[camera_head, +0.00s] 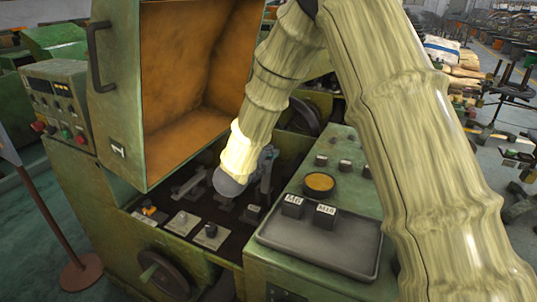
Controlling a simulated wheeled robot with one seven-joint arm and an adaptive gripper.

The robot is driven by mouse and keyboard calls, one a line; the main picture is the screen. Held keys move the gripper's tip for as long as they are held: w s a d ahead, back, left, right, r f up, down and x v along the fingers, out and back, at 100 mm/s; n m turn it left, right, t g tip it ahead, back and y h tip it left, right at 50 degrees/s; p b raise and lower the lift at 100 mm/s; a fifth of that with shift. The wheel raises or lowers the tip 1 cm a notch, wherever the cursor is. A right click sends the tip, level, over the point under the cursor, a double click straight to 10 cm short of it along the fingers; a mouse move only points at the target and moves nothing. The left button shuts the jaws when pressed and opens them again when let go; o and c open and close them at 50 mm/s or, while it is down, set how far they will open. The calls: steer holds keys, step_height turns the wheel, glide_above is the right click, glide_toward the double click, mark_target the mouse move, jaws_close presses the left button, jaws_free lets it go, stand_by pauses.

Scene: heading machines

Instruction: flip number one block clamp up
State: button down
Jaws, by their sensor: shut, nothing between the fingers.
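My gripper (262,178) is down inside the machine's open bay, at the end of my arm in its pale cover. It is dark and small here, and its fingertips are hard to make out among the metal parts. It is shut, with nothing seen held. Grey clamp-like metal parts (190,184) lie in the dark bed to the left of it, apart from it. Further parts just under and behind the gripper are partly hidden by it and by my arm. I cannot read which clamp is number one, nor tell if the gripper touches one.
The open green cover (120,110) with its orange inside stands at the left. Small blocks with knobs (183,222) line the bed's front. A grey tray (330,246) on the right holds two dark blocks labelled M6 (292,206) and M16 (325,216). A handwheel (163,275) sits below.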

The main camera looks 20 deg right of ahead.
steer(key=b+v, duration=0.2)
steer(key=v, duration=1.2)
steer(key=shift+f, duration=0.3)
